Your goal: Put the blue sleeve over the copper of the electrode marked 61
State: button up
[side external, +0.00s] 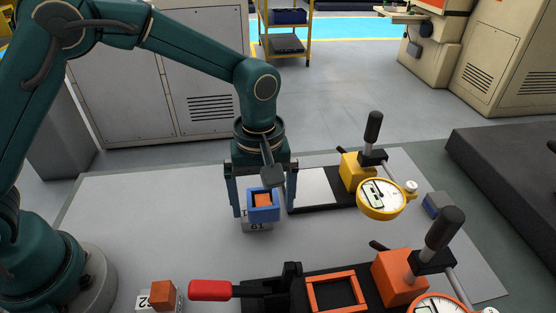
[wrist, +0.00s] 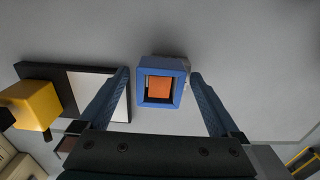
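The blue sleeve (side external: 263,214) is a square ring around the copper (side external: 263,200) of an electrode, whose pale base (side external: 257,226) carries a label that looks like 61, upside down. In the wrist view, the sleeve (wrist: 143,95) frames the orange copper top (wrist: 159,88), with the copper inside its opening. My gripper (wrist: 160,73) is open, one finger on each side of the sleeve, with a visible gap at both sides. In the side view my gripper (side external: 262,212) points down over this electrode.
A second electrode with bare copper (side external: 162,294), its label apparently 62, stands at front left. A red-handled clamp (side external: 211,290) and an orange frame (side external: 336,292) are at the front. A yellow dial gauge (side external: 380,199) stands on a black plate (side external: 322,206) right of my gripper.

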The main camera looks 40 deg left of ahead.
jog(key=shift+r, duration=0.1)
notch_tip(320, 180, up, 5)
jog(key=shift+w+f, duration=0.1)
jog(key=shift+f, duration=0.05)
jog(key=r, duration=0.2)
jog(key=a+r+t, duration=0.1)
jog(key=shift+w+a+r+n, duration=0.1)
jog(key=shift+w+r+n, duration=0.15)
jog(key=shift+w+n, duration=0.05)
jog(key=s+a+r+m+t, duration=0.1)
jog(key=s+a+r+t, duration=0.2)
jog(key=s+a+r, duration=0.4)
jog(key=s+a+f+m+t, duration=0.1)
jog(key=s+a+f+m, duration=0.1)
jog(key=s+m, duration=0.5)
jog(key=shift+s+a+f+m+t, duration=0.35)
jog(key=shift+f+m, duration=0.2)
jog(key=shift+m, duration=0.25)
